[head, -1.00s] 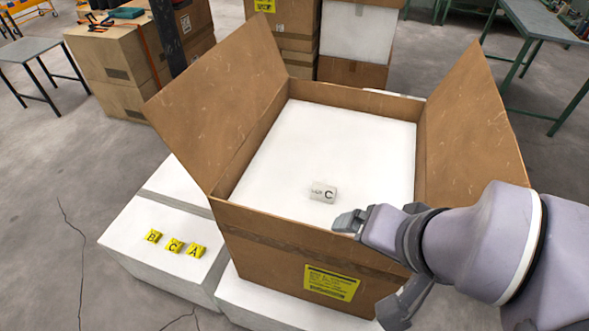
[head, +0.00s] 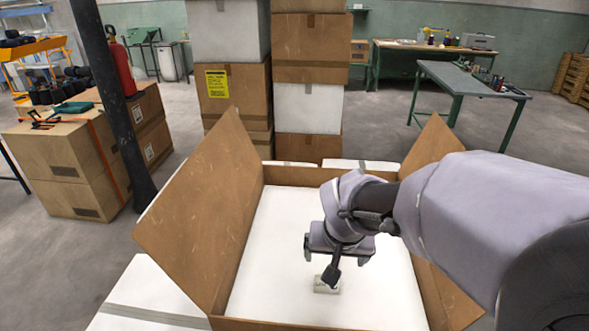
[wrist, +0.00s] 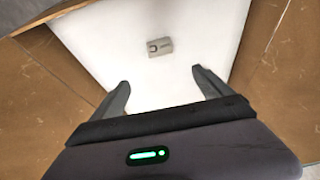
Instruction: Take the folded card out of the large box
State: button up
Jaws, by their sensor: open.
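The large box (head: 195,225) is an open brown cardboard box with its flaps spread and a white floor inside. The folded card (head: 326,285) is a small pale piece on that floor, partly hidden behind my gripper in the head view. In the wrist view the card (wrist: 160,47) lies flat and whole, beyond the fingertips and centred between them. My gripper (head: 333,274) is over the inside of the box, pointing down above the card. In the wrist view my gripper (wrist: 160,82) has its two fingers wide apart with nothing between them.
The box's raised left flap (head: 205,190) and right flap (head: 436,140) flank my arm. A white box (head: 140,290) stands at the lower left. Stacked boxes (head: 310,60) stand behind, and a dark post (head: 115,100) is at the left.

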jog(key=b, duration=0.5)
send_over(320, 287)
jog(key=d, duration=0.2)
jog(key=f, duration=1.2)
jog(key=shift+s+a+f, duration=0.1)
jog(key=shift+s, duration=0.15)
jog(key=b+x, duration=0.1)
jog(key=x, duration=0.1)
jog(key=b+x, duration=0.1)
jog(key=x, duration=0.2)
jog(key=shift+s+f+b, duration=0.1)
jog(key=shift+s+b, duration=0.15)
jog(key=shift+b, duration=0.05)
jog(key=shift+w+f, duration=0.15)
jog(key=shift+w, duration=0.1)
jog(key=shift+s, duration=0.1)
jog(key=shift+c, duration=0.4)
jog(key=c, duration=1.3)
